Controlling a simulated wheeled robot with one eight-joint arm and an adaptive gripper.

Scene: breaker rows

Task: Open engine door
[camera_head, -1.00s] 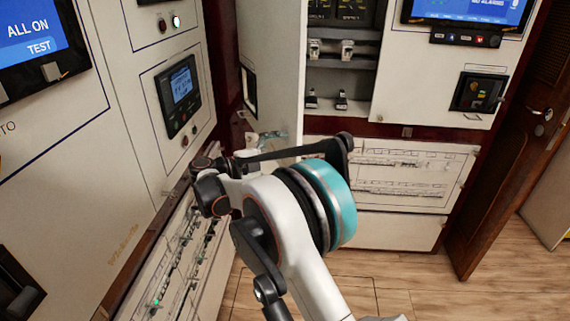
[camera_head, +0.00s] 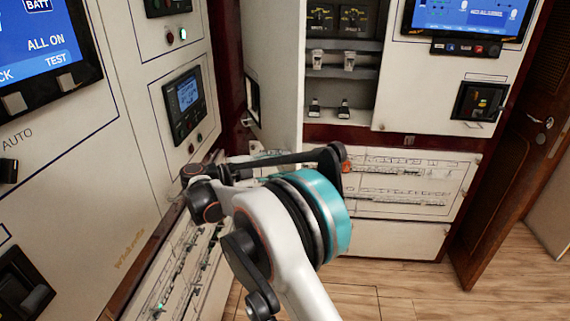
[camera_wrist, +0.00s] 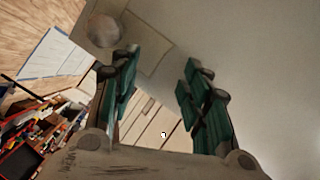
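A tall white door panel (camera_head: 272,65) stands swung out from the back wall in the head view, beside an open recess (camera_head: 345,72) with levers and gauges. I take it to be the engine door. A dark latch (camera_head: 252,98) is on its left part. My gripper is mostly hidden behind my arm in the head view, low near the panel. In the wrist view my gripper (camera_wrist: 162,66) has its two teal fingers apart with nothing between them. A pale flat surface (camera_wrist: 265,70) fills the right side there; contact with it cannot be told.
A slanted console with screens (camera_head: 185,100) is close on the left. Breaker rows (camera_head: 400,180) lie below the recess, and more (camera_head: 185,265) at lower left. A wooden door (camera_head: 515,150) stands at right. The wooden floor (camera_head: 400,295) is clear at lower right.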

